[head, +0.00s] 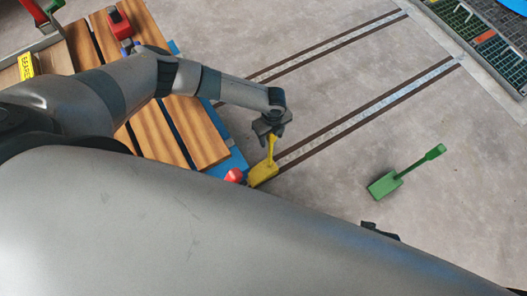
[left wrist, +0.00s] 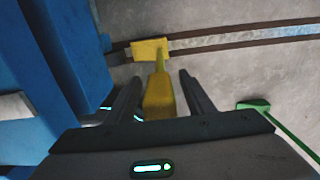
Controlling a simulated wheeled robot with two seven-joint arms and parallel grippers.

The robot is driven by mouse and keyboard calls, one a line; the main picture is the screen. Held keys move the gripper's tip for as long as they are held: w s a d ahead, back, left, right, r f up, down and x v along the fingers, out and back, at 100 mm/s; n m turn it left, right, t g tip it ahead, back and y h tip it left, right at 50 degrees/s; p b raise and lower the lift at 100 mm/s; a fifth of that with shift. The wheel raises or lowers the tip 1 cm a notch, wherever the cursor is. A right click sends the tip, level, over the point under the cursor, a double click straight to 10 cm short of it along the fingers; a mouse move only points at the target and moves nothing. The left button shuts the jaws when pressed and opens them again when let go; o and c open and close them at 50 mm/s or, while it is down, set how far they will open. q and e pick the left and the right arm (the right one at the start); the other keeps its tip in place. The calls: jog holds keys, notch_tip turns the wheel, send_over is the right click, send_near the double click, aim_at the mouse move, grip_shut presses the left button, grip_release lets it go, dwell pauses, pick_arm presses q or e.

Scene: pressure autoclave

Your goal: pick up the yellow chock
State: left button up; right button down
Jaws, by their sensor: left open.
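The yellow chock (head: 262,173) is on the concrete floor by the corner of the blue-edged wooden platform, on a dark rail strip. Its handle points up toward my left gripper (head: 270,128). In the left wrist view, the chock's wedge (left wrist: 150,49) lies beyond the fingertips. Its yellow handle (left wrist: 158,95) runs between the two fingers of my left gripper (left wrist: 158,85), with a visible gap on each side. The left gripper is open. The handle's end is partly hidden by the gripper in the head view.
A green chock (head: 384,186) with a long handle lies on open floor to the right. The slatted wooden platform (head: 185,130) is left of the gripper. A red piece (head: 234,175) sits close beside the yellow chock. Metal grating (head: 485,40) is at upper right.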

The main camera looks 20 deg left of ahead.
pick_arm(q)
jog(key=shift+c, duration=0.2)
grip_shut()
dwell(1.5)
